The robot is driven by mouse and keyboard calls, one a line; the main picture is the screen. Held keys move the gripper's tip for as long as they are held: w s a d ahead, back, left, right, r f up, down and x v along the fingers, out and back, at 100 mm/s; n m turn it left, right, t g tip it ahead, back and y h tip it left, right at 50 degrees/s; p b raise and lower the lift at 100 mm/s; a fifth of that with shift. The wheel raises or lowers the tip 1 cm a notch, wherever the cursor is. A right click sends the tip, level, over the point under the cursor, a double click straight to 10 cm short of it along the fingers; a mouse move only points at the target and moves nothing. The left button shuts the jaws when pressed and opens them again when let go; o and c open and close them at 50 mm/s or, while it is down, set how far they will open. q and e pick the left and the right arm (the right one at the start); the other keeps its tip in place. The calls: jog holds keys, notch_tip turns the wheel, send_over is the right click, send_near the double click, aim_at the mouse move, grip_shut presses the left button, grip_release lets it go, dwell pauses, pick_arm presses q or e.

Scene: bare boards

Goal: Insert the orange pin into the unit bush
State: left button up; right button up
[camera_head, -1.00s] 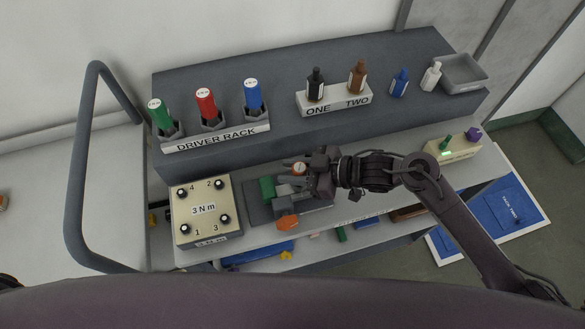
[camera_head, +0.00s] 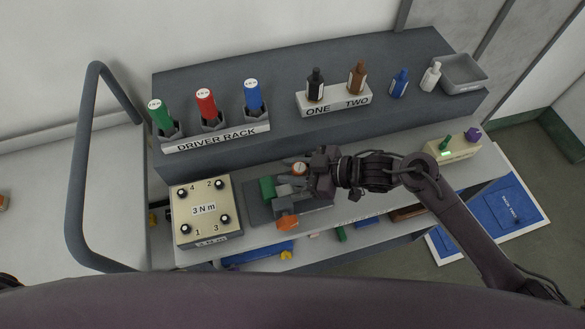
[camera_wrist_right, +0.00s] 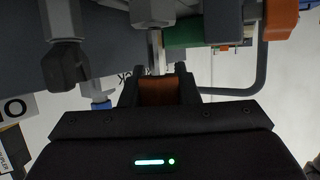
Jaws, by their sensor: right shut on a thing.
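The orange pin (camera_wrist_right: 160,90) is between the two fingers of my right gripper (camera_wrist_right: 160,92) in the right wrist view. A bare metal shank (camera_wrist_right: 155,52) lies ahead of the orange part and meets or overlaps a grey block in the picture. In the head view my right gripper (camera_head: 306,182) is over the grey unit (camera_head: 257,213), which has a green part (camera_head: 267,188) and an orange knob (camera_head: 287,223). I cannot pick out the bush opening or tell whether the shank is inside it. My left gripper is not in view.
A cream 3 N m box (camera_head: 203,210) stands left of the unit. Behind are the driver rack (camera_head: 217,138) with three drivers and the bottle holder (camera_head: 333,103). A small cream box (camera_head: 453,151) is at the right. Bench around the unit is narrow.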

jog(key=shift+p, duration=0.35)
dwell(0.6)
jog(key=shift+f+b, duration=0.5)
jog(key=shift+f, duration=0.15)
jog(key=o, duration=1)
jog(key=shift+s, duration=0.1)
jog(key=shift+o, duration=0.2)
jog(key=shift+f, duration=0.1)
jog(key=b+v, duration=0.1)
jog(key=v, duration=0.7)
jog(key=shift+b, duration=0.3)
